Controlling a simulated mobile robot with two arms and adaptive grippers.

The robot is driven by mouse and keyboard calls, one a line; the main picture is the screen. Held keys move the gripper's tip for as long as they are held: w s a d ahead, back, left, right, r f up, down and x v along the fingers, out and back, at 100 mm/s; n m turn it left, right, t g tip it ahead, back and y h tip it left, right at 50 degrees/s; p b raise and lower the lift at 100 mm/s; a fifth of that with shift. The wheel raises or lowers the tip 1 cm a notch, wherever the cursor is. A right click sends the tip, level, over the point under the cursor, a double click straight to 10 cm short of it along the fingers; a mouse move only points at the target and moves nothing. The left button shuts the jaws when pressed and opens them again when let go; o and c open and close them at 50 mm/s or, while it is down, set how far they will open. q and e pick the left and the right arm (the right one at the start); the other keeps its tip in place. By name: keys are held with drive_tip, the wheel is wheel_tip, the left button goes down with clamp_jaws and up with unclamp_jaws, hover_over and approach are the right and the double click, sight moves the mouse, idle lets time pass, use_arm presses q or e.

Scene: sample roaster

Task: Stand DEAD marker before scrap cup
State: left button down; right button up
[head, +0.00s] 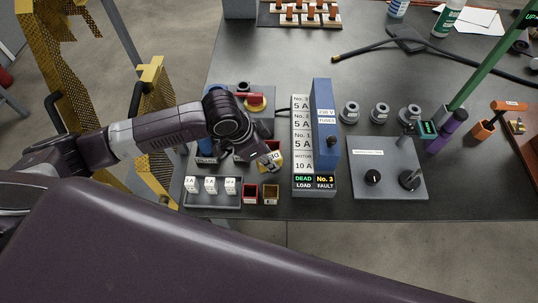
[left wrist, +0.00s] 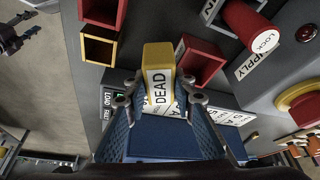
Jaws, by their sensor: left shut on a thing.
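My left gripper (head: 268,160) is shut on the DEAD marker, a yellow block with a white label. Two small open cups stand side by side at the bench's front: a red one (head: 250,200) and a yellow-rimmed one (head: 271,201). The yellow-rimmed cup (left wrist: 98,32) and another red open container (left wrist: 202,48) flank the marker in the wrist view. I see no lettering showing which cup is for scrap. My right gripper is not in view.
A fuse panel with a blue cover (head: 324,112) stands right of the cups. A grey rack with white fuses (head: 210,200) lies left of the cups. A grey tester plate (head: 390,185) sits farther right. Bare bench lies in front of the tester.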

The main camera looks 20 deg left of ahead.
use_arm(q)
drive_tip(key=c, duration=1.6)
unclamp_jaws()
drive_tip(key=v, duration=1.3)
drive_tip(key=shift+w+d+r+p, duration=0.1)
drive_tip(key=shift+d+p, duration=0.05)
drive_tip(key=shift+p, duration=0.2)
